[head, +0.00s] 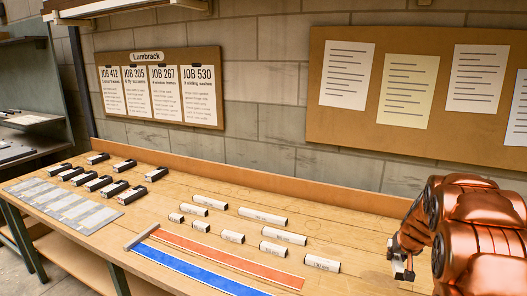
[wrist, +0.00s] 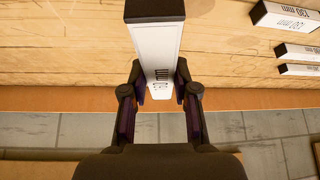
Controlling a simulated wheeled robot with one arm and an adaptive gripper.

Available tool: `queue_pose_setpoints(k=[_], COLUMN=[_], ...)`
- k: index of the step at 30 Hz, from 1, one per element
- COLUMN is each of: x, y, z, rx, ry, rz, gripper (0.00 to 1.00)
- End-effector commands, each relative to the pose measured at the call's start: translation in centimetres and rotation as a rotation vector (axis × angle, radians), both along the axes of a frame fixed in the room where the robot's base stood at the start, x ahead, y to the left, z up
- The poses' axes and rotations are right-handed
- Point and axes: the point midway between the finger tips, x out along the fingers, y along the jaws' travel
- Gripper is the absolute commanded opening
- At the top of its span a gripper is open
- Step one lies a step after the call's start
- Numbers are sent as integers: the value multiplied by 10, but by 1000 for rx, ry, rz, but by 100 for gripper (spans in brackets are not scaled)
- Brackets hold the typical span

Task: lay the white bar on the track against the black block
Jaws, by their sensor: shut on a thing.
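My gripper (wrist: 160,95) is shut on a white bar (wrist: 156,45) with a dark end and black print, mostly unreadable, in the wrist view. In the head view my gripper (head: 402,270) is at the right, over the right part of the bench; only a little white shows at its fingers. A red strip (head: 230,257) and a blue strip (head: 195,270) lie side by side on the bench, left of my gripper. A grey block (head: 141,236) lies across their left ends. Several black blocks (head: 131,195) with pale ends lie further left; I cannot tell which block the task means.
Several white bars (head: 283,236) of different lengths lie behind the strips, between them and the back ledge (head: 260,178). Grey sheets (head: 65,205) lie at the left front. The bench (head: 345,240) between the white bars and my gripper is clear.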

Motion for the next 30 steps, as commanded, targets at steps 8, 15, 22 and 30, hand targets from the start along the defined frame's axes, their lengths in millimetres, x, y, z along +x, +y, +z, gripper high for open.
queue_pose_setpoints(k=[8, 15, 22, 30], x=[5, -7, -28, -43], y=[104, 185, 249, 282], z=[-28, -51, -69, -78], rx=[2, 1, -4, -9], ry=[0, 4, 5, 4], rz=[116, 212, 295, 342], gripper=[0, 0, 0, 0])
